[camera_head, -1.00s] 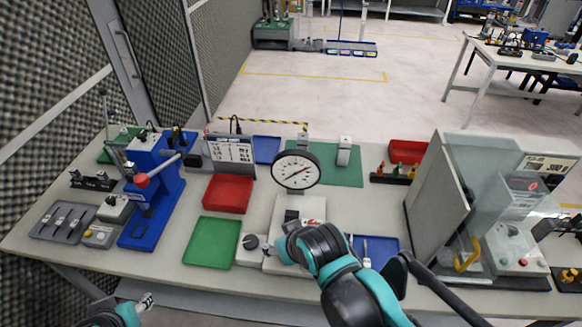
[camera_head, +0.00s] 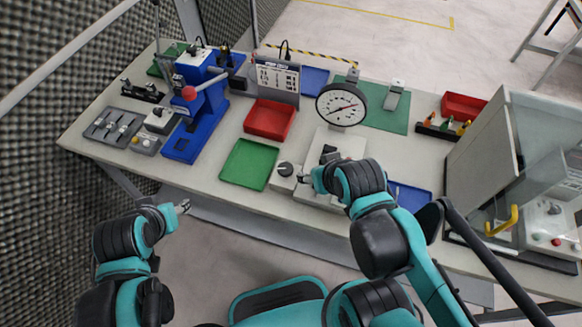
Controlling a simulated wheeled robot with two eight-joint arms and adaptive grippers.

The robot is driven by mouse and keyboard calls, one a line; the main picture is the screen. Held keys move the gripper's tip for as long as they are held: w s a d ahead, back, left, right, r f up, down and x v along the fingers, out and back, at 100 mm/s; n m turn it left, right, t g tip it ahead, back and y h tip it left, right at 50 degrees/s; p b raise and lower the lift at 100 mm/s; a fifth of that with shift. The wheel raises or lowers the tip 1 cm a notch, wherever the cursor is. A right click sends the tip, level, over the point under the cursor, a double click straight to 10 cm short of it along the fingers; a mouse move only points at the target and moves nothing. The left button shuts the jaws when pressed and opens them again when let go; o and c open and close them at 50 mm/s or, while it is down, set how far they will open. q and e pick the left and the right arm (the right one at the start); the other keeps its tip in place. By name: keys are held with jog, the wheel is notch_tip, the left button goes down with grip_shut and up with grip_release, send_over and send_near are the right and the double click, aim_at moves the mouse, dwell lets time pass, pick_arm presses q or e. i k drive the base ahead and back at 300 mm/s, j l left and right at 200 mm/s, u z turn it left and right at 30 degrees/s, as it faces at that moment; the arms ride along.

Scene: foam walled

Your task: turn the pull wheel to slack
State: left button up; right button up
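A small dark round knob (camera_head: 285,169), which looks like the pull wheel, sits on a light grey block at the base's left side. My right gripper (camera_head: 303,179) is just right of this knob, pointing left at it. I cannot tell whether it touches the knob, and its fingers are too small to read. My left gripper (camera_head: 184,206) is in front of the bench's front edge, away from the tester. Its finger opening is unclear.
A green tray (camera_head: 248,164) lies left of the knob, with a red tray (camera_head: 269,119) behind it. A blue press (camera_head: 199,124) stands further left. A blue tray (camera_head: 411,196) lies right of my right forearm. A clear-walled enclosure (camera_head: 512,160) stands at the right end.

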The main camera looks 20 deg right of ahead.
aim_at(285, 170)
jog(key=j+z, duration=0.25)
jog(key=z, duration=0.15)
jog(key=i+j+z, duration=0.1)
jog(key=j+z, duration=0.4)
jog(key=z, duration=0.25)
